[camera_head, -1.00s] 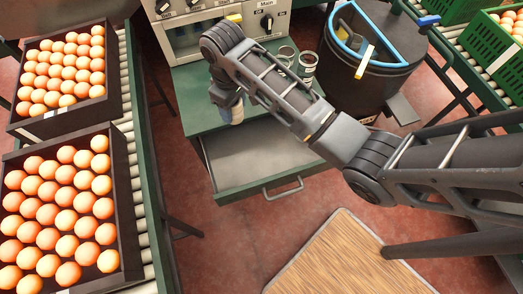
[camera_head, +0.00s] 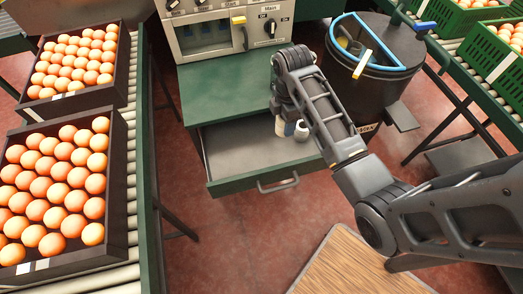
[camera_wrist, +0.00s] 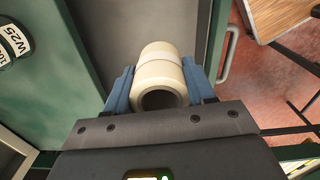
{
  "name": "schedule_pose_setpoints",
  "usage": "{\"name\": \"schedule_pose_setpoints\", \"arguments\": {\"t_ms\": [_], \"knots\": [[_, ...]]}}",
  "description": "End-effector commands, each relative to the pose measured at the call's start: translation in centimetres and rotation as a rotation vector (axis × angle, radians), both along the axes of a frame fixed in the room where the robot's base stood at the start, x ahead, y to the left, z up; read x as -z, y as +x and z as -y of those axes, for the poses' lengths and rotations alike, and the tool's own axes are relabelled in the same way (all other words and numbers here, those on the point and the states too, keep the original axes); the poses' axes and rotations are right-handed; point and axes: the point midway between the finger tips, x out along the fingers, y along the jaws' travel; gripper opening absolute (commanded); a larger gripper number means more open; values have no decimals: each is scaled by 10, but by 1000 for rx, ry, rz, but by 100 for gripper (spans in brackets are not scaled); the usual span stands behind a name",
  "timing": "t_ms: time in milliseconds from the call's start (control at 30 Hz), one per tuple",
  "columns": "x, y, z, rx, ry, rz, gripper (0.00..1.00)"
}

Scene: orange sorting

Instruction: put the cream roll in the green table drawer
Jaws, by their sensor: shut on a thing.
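The cream roll (camera_wrist: 160,72) is a pale, hollow cylinder held between the blue fingers of my gripper (camera_wrist: 160,84). In the head view the roll (camera_head: 301,131) shows beside my gripper (camera_head: 288,128), over the open drawer, towards its right side. The green table drawer (camera_head: 235,183) is pulled out and its grey inside looks empty. In the wrist view the grey drawer floor (camera_wrist: 105,25) lies below the roll. I cannot tell how high the roll is above the floor.
The green table top (camera_head: 225,88) is behind the drawer, with a control machine (camera_head: 215,35) at the back.

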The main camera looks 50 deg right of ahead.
Motion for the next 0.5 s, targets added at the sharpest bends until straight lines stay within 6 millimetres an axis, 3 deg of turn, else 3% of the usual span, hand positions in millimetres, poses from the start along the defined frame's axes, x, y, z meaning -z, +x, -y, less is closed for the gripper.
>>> {"name": "schedule_pose_setpoints", "arguments": {"t_ms": [200,500], "knots": [[17,-33,42,-243,-2,-2,24],[26,-63,72,-460,-5,-7,24]]}}
